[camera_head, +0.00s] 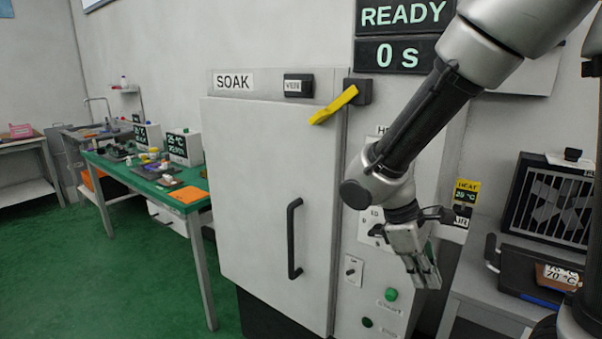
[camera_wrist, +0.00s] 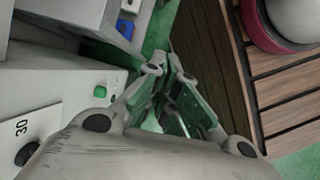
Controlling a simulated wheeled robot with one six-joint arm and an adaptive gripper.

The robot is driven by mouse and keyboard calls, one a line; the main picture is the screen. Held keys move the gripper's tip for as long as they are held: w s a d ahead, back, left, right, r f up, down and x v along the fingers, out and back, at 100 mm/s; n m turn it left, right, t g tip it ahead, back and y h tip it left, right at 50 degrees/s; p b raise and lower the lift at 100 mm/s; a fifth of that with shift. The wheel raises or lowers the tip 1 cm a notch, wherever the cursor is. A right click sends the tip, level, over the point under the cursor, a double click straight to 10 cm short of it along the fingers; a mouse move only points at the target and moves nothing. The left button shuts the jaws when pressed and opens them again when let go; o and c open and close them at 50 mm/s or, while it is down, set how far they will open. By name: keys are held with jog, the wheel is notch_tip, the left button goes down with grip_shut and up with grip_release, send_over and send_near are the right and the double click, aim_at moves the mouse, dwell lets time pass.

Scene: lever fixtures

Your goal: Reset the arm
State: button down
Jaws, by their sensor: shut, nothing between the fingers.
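My gripper (camera_head: 426,272) hangs pointing down in front of the control panel of the SOAK cabinet, right of the cabinet door. Its fingers are together with nothing between them. It also shows in the wrist view (camera_wrist: 172,88), above the floor beside the panel. My arm comes in from the upper right of the head view and hides part of the panel.
The SOAK cabinet door (camera_head: 262,190) is closed, with a black handle (camera_head: 293,238) and a yellow lever (camera_head: 335,104) above. A green button (camera_head: 391,294) sits low on the panel. A grey bench (camera_head: 490,295) stands right; a green table (camera_head: 160,185) stands left.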

jog(key=s+d+r+m+t+y, duration=0.2)
jog(key=s+d+r+m+t, duration=0.1)
jog(key=d+r+m, duration=0.2)
jog(key=s+d+r+m+t+y, duration=0.2)
jog(key=s+d+r+m+t, duration=0.1)
jog(key=d+r, duration=0.4)
notch_tip(320, 180, up, 2)
jog(key=s+m, duration=0.1)
jog(key=m, duration=0.1)
jog(key=shift+s+r+m+y, duration=0.15)
jog(key=shift+m+y, duration=0.15)
jog(key=shift+m, duration=0.1)
